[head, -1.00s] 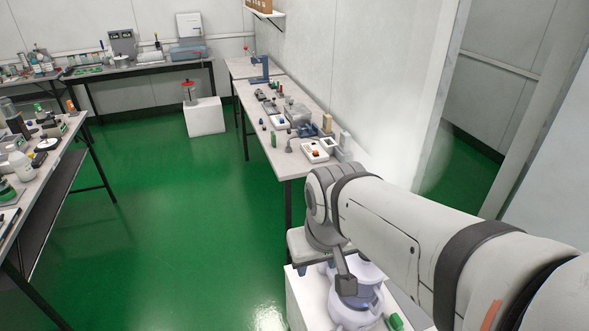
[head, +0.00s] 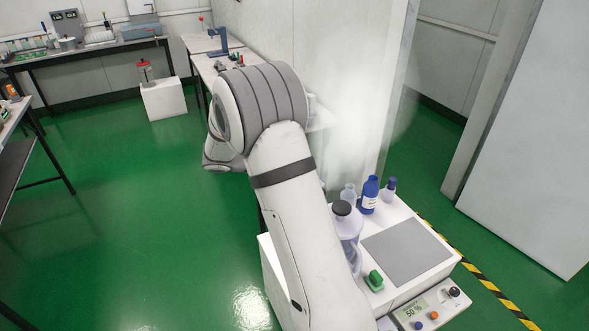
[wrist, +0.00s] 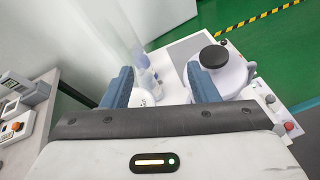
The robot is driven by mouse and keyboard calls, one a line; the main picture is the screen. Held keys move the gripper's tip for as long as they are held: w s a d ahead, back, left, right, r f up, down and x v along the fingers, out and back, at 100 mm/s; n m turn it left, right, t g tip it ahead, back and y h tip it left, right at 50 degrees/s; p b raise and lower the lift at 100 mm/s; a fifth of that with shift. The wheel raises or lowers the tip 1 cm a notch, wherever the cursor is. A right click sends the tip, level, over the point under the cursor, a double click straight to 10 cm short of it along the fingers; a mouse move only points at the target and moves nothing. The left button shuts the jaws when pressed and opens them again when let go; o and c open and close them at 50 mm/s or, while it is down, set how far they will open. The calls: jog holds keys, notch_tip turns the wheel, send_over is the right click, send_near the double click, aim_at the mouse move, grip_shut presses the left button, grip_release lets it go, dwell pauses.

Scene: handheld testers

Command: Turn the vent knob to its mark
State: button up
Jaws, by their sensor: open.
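My gripper (wrist: 161,76) shows in the wrist view with its two blue fingers wide apart and nothing held between them. In the head view my arm hides it. A white tester (head: 430,306) at the lower right of the head view has a small display reading about 50 %. No vent label or mark is readable, so I cannot tell which is the vent knob. In the wrist view a red knob (wrist: 289,126) sits beyond the right finger, apart from it.
A large black-capped bottle (head: 347,226) stands on the white cabinet, partly behind my arm. A blue bottle (head: 369,195), smaller bottles, a green object (head: 374,280) and a bare grey mat (head: 405,251) share its top. A white wall is behind. Green floor lies open at left.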

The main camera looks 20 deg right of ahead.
jog(key=w+a+f+n+t+h+b, duration=0.1)
jog(key=w+f+n+t+h+b, duration=0.25)
jog(key=w+f, duration=0.5)
jog(key=shift+n+g+h, duration=0.25)
jog(key=shift+n+h, duration=0.1)
jog(key=shift+n, duration=0.4)
jog(key=d, duration=0.2)
jog(key=d+p, duration=0.1)
jog(key=d, duration=0.1)
jog(key=w+d, duration=0.1)
jog(key=d, duration=0.2)
jog(key=shift+d+r+p, duration=0.1)
jog(key=shift+r+p, duration=0.1)
jog(key=shift+p, duration=0.2)
jog(key=shift+c, duration=0.5)
